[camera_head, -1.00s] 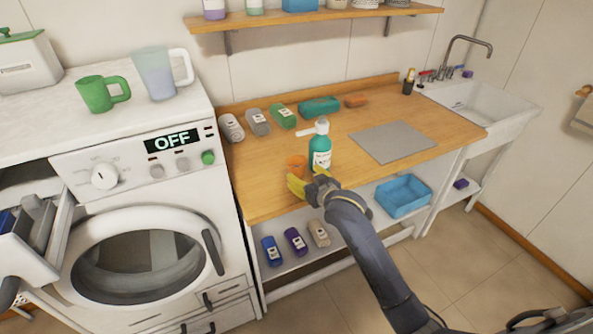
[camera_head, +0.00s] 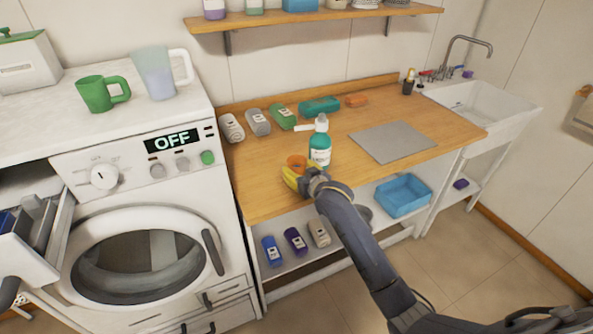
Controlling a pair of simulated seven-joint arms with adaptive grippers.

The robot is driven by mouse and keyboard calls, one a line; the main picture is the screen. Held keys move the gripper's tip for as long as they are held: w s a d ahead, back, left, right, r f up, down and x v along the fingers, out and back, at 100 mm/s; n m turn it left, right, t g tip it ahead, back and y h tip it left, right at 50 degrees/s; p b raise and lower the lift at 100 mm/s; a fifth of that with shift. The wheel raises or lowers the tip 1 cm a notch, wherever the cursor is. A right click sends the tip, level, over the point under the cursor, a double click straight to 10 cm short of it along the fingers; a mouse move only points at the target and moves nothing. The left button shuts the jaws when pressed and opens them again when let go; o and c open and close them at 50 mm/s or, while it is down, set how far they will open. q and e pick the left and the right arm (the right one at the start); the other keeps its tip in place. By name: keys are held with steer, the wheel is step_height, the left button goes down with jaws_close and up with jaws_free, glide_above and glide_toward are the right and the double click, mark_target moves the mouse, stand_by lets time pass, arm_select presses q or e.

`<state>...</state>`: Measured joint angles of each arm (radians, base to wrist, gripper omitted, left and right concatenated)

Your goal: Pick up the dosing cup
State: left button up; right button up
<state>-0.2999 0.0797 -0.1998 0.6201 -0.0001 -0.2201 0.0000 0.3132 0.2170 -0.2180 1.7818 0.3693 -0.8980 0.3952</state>
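The small orange dosing cup (camera_head: 297,162) stands on the wooden counter (camera_head: 262,193), near its front edge and just left of a teal bottle with a white pump (camera_head: 320,148). My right gripper (camera_head: 297,174), with yellow fingertips, is low at the front side of the cup. The fingertips are right up against or partly around the cup's lower part, which they hide. I cannot tell whether they touch or grip it. My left gripper is not in view.
Several bottles lie along the back of the counter (camera_head: 258,122). A grey mat (camera_head: 392,142) lies to the right, before the sink (camera_head: 485,104). The washing machine (camera_head: 140,240) stands at left with its detergent drawer (camera_head: 40,240) pulled out. A blue bin (camera_head: 403,195) is on the lower shelf.

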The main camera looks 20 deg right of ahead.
mark_target(293, 158)
steer(key=c, duration=0.5)
steer(key=shift+s+r, duration=0.1)
steer(key=shift+r, duration=0.05)
steer(key=shift+s+r, duration=0.15)
steer(key=shift+r, duration=1.5)
step_height(293, 158, up, 4)
steer(key=shift+f, duration=0.15)
steer(key=shift+s+d+f, duration=0.1)
steer(key=shift+s+d, duration=0.4)
steer(key=shift+s, duration=2.65)
steer(key=shift+s+d, duration=0.55)
steer(key=shift+s, duration=2.6)
steer(key=shift+s+d+f, duration=0.1)
steer(key=shift+s+d, duration=0.4)
steer(key=shift+s, duration=2.65)
